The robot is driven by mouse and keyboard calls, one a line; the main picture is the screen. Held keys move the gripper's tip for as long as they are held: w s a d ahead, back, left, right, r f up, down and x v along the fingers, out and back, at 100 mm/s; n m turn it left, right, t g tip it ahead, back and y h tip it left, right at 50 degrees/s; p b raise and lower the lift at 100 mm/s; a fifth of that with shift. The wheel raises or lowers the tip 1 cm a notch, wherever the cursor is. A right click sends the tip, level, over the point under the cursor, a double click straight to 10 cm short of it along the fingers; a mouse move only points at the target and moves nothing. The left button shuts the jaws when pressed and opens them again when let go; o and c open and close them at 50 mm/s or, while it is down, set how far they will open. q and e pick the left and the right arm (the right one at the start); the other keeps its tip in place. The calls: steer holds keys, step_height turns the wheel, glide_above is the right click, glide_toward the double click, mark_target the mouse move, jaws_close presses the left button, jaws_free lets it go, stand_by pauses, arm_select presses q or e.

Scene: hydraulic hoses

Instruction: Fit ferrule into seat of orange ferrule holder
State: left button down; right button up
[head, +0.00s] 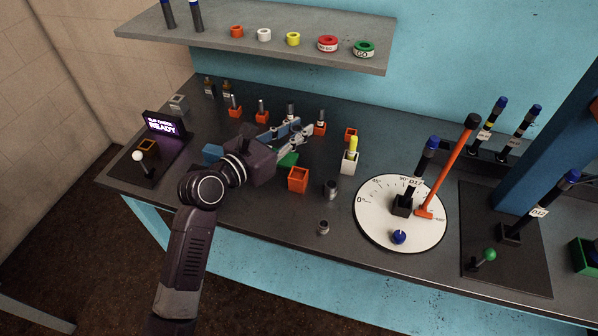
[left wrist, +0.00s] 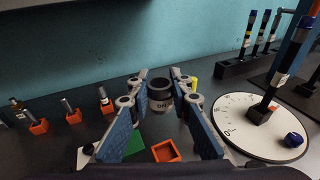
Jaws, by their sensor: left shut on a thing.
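My left gripper (head: 303,131) reaches in from the left above the bench, its two blue-padded fingers pointing right. In the left wrist view its fingertips (left wrist: 160,85) are shut on a dark grey ferrule (left wrist: 160,93) with a pale lettered band. The ferrule is upright, its round open top facing up; in the head view the fingers largely hide it. An orange ferrule holder (head: 298,180), a square open-topped box, stands on the bench below and in front of the gripper. It also shows in the left wrist view (left wrist: 167,151), below the ferrule and apart from it. My right gripper is not in view.
Orange blocks with upright fittings (head: 262,112) stand behind the gripper. A white block with a yellow peg (head: 349,160) stands right of the holder. Two grey fittings (head: 331,190) (head: 323,228) sit near the front edge. A white dial (head: 375,223) with an orange lever is further right.

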arm_select(q)
steer(key=b, duration=0.1)
glide_above(297, 178)
step_height(297, 178, down, 8)
steer(key=shift+w+d+f, duration=0.1)
steer(key=shift+d, duration=0.05)
steer(key=shift+f, duration=0.6)
steer(key=shift+f+b, duration=0.9)
steer(key=shift+f, duration=1.05)
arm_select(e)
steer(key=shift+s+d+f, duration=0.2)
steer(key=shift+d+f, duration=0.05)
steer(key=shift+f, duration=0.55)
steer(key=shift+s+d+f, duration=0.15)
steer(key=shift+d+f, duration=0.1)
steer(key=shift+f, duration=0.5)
arm_select(q)
steer(key=shift+f, duration=0.1)
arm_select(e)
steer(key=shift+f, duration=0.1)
arm_select(q)
steer(key=c, duration=1.8)
jaws_free()
steer(key=shift+o, duration=0.2)
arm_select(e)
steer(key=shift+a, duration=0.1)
